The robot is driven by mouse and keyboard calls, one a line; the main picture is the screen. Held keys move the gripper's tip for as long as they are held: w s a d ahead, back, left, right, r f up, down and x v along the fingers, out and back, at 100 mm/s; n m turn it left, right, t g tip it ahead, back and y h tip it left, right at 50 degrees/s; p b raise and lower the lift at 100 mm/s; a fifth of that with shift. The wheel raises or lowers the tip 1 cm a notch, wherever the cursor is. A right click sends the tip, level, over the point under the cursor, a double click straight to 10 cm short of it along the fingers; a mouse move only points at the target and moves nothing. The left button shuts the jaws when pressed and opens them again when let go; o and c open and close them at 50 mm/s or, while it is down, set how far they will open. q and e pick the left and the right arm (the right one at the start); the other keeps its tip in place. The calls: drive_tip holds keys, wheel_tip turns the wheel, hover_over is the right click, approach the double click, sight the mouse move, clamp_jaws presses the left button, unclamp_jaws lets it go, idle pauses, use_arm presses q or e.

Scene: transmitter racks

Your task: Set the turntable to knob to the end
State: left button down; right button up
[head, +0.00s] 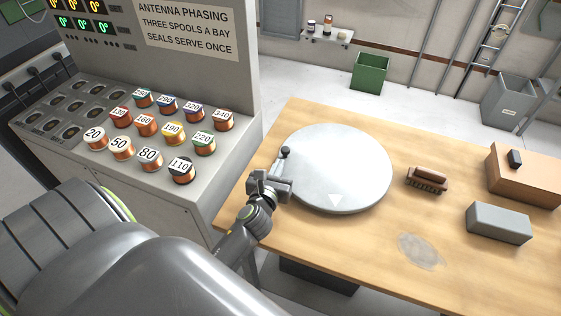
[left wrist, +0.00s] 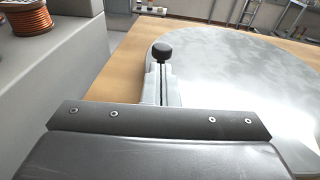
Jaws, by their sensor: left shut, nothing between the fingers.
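My left gripper (head: 279,170) is at the turntable's left edge, just in front of the knob. Its fingers (left wrist: 162,85) are shut and empty, and point toward the knob. I cannot tell whether they touch it. My right gripper is not in view.
A cabinet (head: 190,45) with numbered copper spools (head: 146,125) stands left of the table. A brown brush (head: 427,179), a grey box (head: 498,222) and a brown box (head: 528,172) lie on the table's right side. A green bin (head: 370,72) stands on the floor behind.

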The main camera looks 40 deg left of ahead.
sight(280, 156)
use_arm(q)
drive_tip(key=shift+x, duration=1.4)
drive_tip(key=shift+w+a+r+h+p, duration=0.1)
drive_tip(key=shift+w+r+h+p, duration=0.05)
drive_tip(key=shift+h+p, duration=0.2)
drive_tip(key=w+a+p, duration=0.1)
drive_tip(key=w+a+m+h+p, duration=0.1)
drive_tip(key=shift+w+t+h, duration=0.25)
drive_tip(key=shift+w+t, duration=0.05)
drive_tip(key=shift+w+a+f, duration=0.2)
drive_tip(key=shift+w, duration=0.05)
drive_tip(key=shift+s, duration=0.15)
